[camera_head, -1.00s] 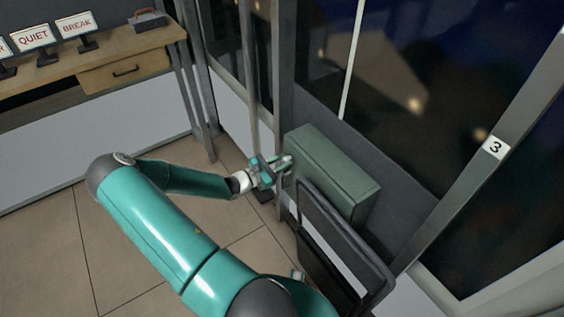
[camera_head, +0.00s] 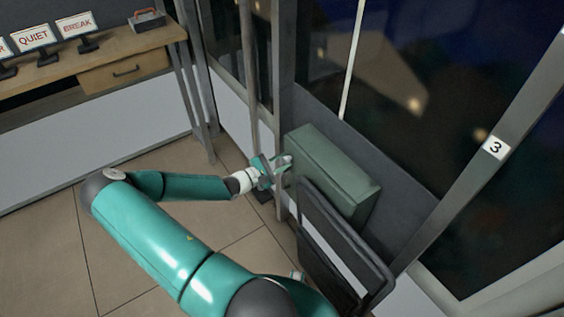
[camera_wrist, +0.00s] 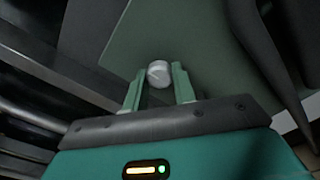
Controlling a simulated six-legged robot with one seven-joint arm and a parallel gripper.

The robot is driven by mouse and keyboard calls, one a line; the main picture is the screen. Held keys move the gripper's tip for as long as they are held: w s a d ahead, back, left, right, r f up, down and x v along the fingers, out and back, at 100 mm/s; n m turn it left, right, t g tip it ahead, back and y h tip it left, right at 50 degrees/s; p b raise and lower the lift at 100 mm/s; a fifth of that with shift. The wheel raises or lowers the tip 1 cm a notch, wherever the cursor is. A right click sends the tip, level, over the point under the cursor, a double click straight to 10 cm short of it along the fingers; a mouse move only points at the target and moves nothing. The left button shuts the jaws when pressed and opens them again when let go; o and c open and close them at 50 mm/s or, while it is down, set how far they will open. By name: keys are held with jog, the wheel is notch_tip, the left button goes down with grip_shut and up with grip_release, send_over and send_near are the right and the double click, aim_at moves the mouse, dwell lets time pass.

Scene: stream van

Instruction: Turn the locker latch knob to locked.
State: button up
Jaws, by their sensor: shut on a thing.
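The green locker (camera_head: 336,168) is a box against the dark wall panel in the head view. Its flat face (camera_wrist: 195,40) fills the upper middle of the wrist view. A pale round latch knob (camera_wrist: 159,73) stands out from that face. My gripper (camera_wrist: 158,88) has its two green fingers on either side of the knob and is shut on it. In the head view my gripper (camera_head: 279,164) is at the locker's left end, and the knob cannot be made out there. I cannot tell whether the knob is at locked.
A dark folded-frame seat or panel (camera_head: 340,245) stands close in front of the locker. A grey upright pole (camera_head: 249,75) is beside my gripper. A wooden desk (camera_head: 105,60) with small signs is at the back left. The tiled floor (camera_head: 120,235) is open at left.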

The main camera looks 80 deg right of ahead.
dwell(0.3)
jog(key=o, duration=1)
jog(key=v, duration=1.3)
jog(key=shift+w+a, duration=0.3)
